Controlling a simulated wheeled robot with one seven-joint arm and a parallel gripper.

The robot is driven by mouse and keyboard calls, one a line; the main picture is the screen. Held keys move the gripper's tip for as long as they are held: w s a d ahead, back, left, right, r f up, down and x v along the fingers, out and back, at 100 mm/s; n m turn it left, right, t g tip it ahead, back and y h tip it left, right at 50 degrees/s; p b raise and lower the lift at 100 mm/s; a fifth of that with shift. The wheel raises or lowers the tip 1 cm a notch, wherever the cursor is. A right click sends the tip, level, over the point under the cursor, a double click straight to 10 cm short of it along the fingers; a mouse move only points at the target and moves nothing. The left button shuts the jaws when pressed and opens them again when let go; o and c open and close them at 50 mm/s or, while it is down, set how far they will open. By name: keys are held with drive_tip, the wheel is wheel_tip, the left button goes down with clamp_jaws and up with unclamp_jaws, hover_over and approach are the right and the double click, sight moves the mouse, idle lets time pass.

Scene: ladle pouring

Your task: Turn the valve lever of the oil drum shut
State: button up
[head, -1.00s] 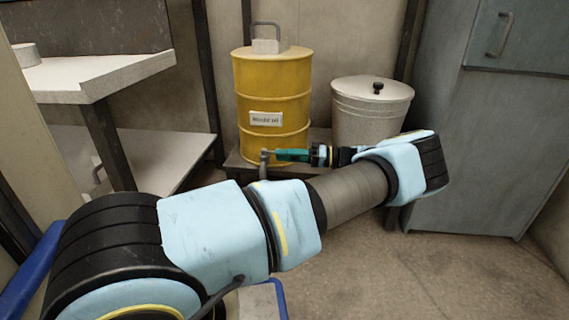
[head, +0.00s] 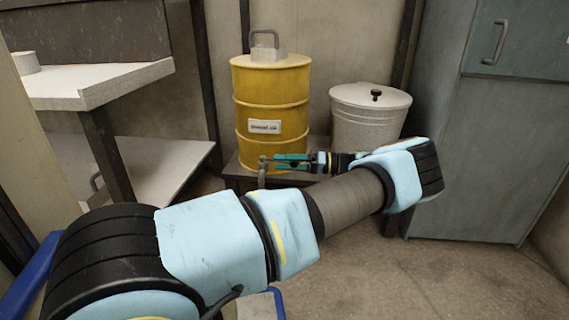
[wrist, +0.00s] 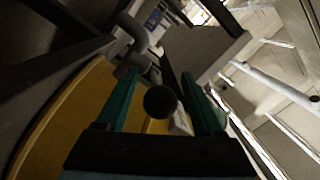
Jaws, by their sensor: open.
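The yellow oil drum (head: 272,98) stands upright on a low dark stand, with a white label on its front. A grey valve fitting (head: 262,170) sits low at the drum's front, by my fingertips. My gripper (head: 280,161) reaches in from the right with its teal fingers open. In the wrist view, the fingers (wrist: 160,95) are spread apart, with a dark round knob (wrist: 160,101) between them, seemingly the lever's end. I cannot tell whether either finger touches it. The grey valve pipe (wrist: 133,45) shows beyond the left finger. The lever's angle is not clear.
A lidded metal bin (head: 370,120) stands right of the drum, behind my wrist. A grey cabinet (head: 470,150) is farther right. A pale shelf unit (head: 100,85) stands on the left. Open floor (head: 400,285) lies at the front right.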

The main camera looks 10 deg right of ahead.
drive_tip(key=shift+d, duration=0.1)
drive_tip(key=p+v, duration=0.1)
drive_tip(key=v, duration=0.9)
drive_tip(key=shift+d+p, duration=0.3)
drive_tip(key=shift+p, duration=0.05)
drive_tip(key=shift+s, duration=0.1)
